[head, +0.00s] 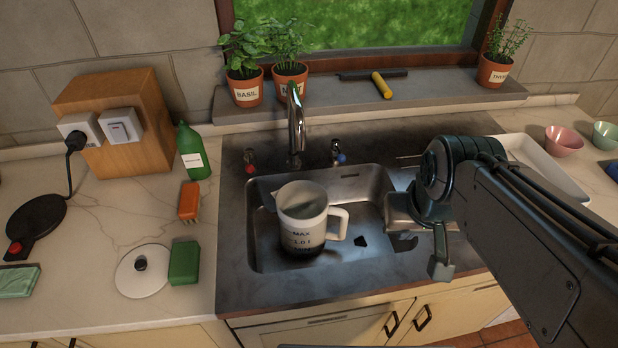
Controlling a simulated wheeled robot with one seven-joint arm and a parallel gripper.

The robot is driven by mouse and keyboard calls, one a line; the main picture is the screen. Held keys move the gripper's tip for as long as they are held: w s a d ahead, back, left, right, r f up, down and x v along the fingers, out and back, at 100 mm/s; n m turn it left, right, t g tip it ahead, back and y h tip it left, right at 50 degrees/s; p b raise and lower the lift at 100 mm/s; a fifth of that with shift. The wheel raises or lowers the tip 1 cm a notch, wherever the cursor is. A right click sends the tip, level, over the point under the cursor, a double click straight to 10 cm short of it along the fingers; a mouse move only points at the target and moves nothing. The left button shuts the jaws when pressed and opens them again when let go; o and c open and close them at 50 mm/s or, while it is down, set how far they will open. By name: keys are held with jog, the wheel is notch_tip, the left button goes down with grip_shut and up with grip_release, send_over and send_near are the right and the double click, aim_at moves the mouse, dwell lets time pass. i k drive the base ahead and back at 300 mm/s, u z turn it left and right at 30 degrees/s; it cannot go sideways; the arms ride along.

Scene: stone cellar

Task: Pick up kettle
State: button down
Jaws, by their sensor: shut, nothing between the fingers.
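The kettle (302,225) is a white jug with a dark lower band, a "MAX" mark and a white handle on its right side. It stands upright and without a lid in the sink basin (345,258). My gripper (404,243) is over the right side of the basin, to the right of the kettle's handle and apart from it. It is shut and holds nothing; its fingers are dark and hard to make out. A round white lid (128,277) with a black knob lies on the left counter. A black round base (37,214) with a red button lies farther left.
The faucet (296,125) rises behind the kettle, between red (250,163) and blue (339,157) taps. A white tray (540,172) is at right. Potted herbs line the sill.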

aim_at(303, 210)
jog(key=u, duration=0.65)
jog(key=k, duration=0.95)
jog(key=z, duration=0.75)
jog(key=i, duration=0.95)
